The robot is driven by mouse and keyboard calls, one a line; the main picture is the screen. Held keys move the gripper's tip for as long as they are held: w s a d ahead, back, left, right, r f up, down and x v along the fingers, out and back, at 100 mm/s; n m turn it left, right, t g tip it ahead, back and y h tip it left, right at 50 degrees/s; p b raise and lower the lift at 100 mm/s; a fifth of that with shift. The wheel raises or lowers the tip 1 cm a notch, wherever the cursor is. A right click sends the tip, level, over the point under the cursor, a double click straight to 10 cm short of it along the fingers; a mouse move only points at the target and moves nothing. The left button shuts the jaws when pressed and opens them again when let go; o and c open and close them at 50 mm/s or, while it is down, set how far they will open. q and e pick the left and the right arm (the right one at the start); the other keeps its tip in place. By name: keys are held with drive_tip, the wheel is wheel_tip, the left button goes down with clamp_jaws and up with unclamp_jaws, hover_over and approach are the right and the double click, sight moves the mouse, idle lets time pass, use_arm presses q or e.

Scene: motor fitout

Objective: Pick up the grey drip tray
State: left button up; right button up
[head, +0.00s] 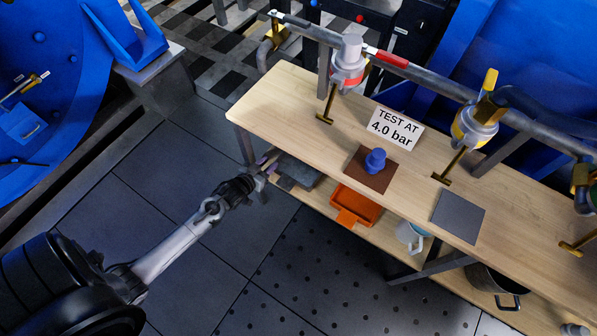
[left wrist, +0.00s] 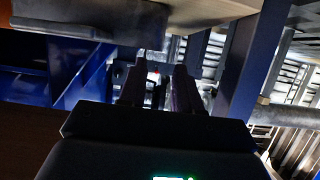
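The grey drip tray (head: 302,176) lies on the lower shelf of the wooden bench, at its left end. The bench top partly hides it. My left gripper (head: 267,167) is at the tray's left end, close to it; I cannot tell if it touches. In the left wrist view, the two dark fingers of my left gripper (left wrist: 159,75) stand apart with a gap between them, and nothing is seen held. My right gripper is not in view.
An orange tray (head: 352,207) sits on the lower shelf right of the grey one, with a white mug (head: 408,236) and a dark pot (head: 495,283) further right. A bench leg (head: 243,146) stands near my left gripper. The floor in front is clear.

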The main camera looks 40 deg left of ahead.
sight(292, 171)
use_arm(q)
drive_tip(key=shift+w+f+b, duration=0.55)
drive_tip(key=shift+w+f, duration=0.15)
drive_tip(key=shift+w, duration=0.3)
drive_tip(key=b+x, duration=0.3)
drive_tip(key=x, duration=0.1)
drive_tip(key=shift+w+f+b, duration=0.1)
drive_tip(key=shift+w+b, duration=0.1)
drive_tip(key=shift+b, duration=0.15)
drive_tip(key=shift+w+a, duration=0.1)
drive_tip(key=shift+w, duration=0.3)
drive_tip(key=shift+c, duration=0.5)
clamp_jaws()
